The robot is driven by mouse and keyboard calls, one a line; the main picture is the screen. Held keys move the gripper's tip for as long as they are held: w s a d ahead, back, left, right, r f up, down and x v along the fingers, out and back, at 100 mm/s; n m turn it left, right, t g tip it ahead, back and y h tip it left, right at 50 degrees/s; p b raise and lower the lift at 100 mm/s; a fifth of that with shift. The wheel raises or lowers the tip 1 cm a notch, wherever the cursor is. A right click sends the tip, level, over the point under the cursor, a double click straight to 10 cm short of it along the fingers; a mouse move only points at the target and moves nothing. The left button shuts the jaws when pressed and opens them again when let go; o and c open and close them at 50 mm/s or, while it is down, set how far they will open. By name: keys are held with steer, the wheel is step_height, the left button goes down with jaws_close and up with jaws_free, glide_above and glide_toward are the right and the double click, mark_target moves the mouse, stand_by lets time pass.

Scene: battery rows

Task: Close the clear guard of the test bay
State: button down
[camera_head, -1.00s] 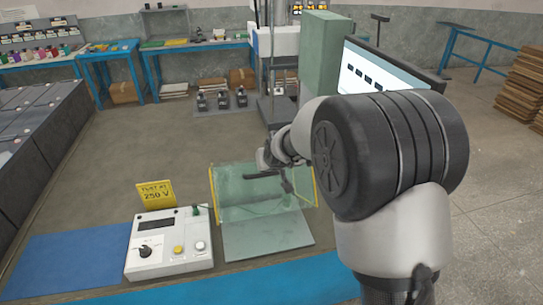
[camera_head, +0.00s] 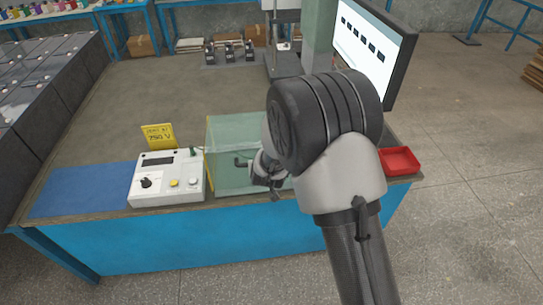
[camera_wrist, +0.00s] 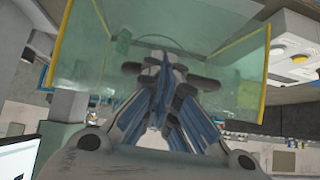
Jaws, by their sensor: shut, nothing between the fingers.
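The clear guard (camera_head: 228,135), greenish with yellow edges, stands right of the white test box in the head view. It now sits over the bay, its front panel near the table's front edge; my arm hides its right side, so I cannot tell whether it is fully down. Its black handle (camera_head: 242,163) shows on the front. My gripper (camera_head: 262,180) is shut and empty, close by the handle at the front. In the wrist view, the guard (camera_wrist: 90,70) spans behind my shut gripper (camera_wrist: 165,68), with dark handle parts near the fingertips. Contact is unclear.
A blue mat (camera_head: 85,188) lies further left. A red tray (camera_head: 399,161) and a monitor (camera_head: 368,50) are at right. The floor in front is clear.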

steer(key=shift+s+a+f+b, duration=0.1)
steer(key=shift+s+f+b, duration=0.25)
steer(key=shift+f, duration=0.25)
steer(key=shift+s+a+f+b, duration=0.1)
steer(key=shift+s+f+b, duration=0.1)
steer(key=shift+f+b, duration=0.35)
steer(key=shift+s+a+f+b, duration=0.1)
steer(key=shift+s+f+b, duration=0.2)
steer(key=shift+f, duration=0.4)
steer(key=shift+w+r, duration=0.1)
steer(key=shift+r, duration=0.1)
